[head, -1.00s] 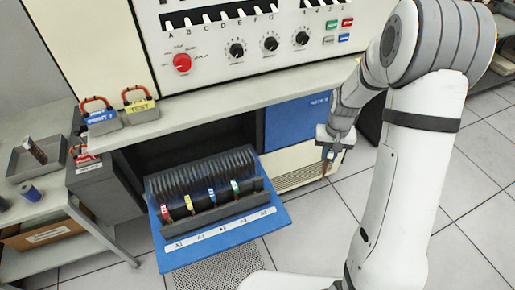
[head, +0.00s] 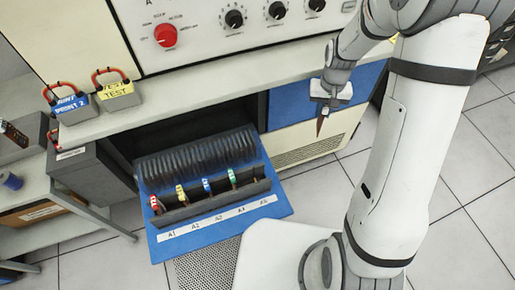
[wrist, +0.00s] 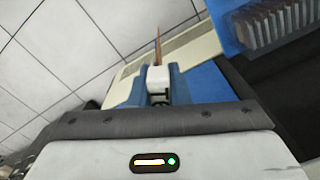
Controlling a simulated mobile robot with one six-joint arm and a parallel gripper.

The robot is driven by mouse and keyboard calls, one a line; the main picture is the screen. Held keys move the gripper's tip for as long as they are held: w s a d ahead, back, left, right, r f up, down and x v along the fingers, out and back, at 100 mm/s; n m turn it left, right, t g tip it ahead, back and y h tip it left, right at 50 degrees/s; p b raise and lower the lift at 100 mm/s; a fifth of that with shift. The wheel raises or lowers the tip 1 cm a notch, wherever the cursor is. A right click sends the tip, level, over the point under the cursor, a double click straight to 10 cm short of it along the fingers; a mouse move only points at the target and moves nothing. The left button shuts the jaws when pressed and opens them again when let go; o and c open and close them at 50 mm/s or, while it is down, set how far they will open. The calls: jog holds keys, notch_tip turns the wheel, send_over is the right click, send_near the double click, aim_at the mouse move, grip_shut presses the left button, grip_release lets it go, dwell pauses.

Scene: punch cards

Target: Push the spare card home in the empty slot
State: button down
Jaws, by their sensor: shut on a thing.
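My gripper (head: 326,98) is shut on the spare card (head: 320,126), a thin brown piece pointing down in the head view. In the wrist view the blue fingers (wrist: 157,88) close on a white block, with the card's brown edge (wrist: 158,45) beyond it. The blue card drawer (head: 282,212) stands open below and left of the gripper, clear of the card. Its front row has red, yellow, blue and green tabs over a label strip (head: 218,217). The right end of the row shows no coloured tab; the slot's inside is too small to make out.
The counter edge (head: 230,88) overhangs the drawer's dark bay. A cabinet with a blue panel (head: 290,105) stands behind my gripper. Padlock-like blocks, blue (head: 72,106) and yellow (head: 117,95), sit on the counter's left end. Open floor (head: 460,240) lies to the right.

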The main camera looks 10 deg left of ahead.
jog(key=s+a+f+n+b, duration=0.35)
jog(key=s+a, duration=0.25)
jog(key=a, duration=0.3)
jog(key=s+a+f+n+b, duration=0.2)
jog(key=s+a+f+b, duration=0.2)
jog(key=s+a, duration=0.45)
jog(key=shift+w+a+f+b, duration=0.15)
jog(key=shift+w+f+b, duration=0.1)
jog(key=shift+f+b, duration=0.45)
jog(key=shift+w+a+f+b, duration=0.2)
jog(key=shift+w+f+b, duration=0.1)
jog(key=shift+f+b, duration=0.4)
jog(key=shift+w+a+f+b, duration=0.15)
jog(key=shift+w+f+b, duration=0.1)
jog(key=shift+f+b, duration=0.45)
jog(key=shift+s+f, duration=0.1)
jog(key=shift+s, duration=0.1)
jog(key=shift+d+f+b, duration=0.1)
jog(key=shift+f+b, duration=2.65)
jog(key=shift+f, duration=1)
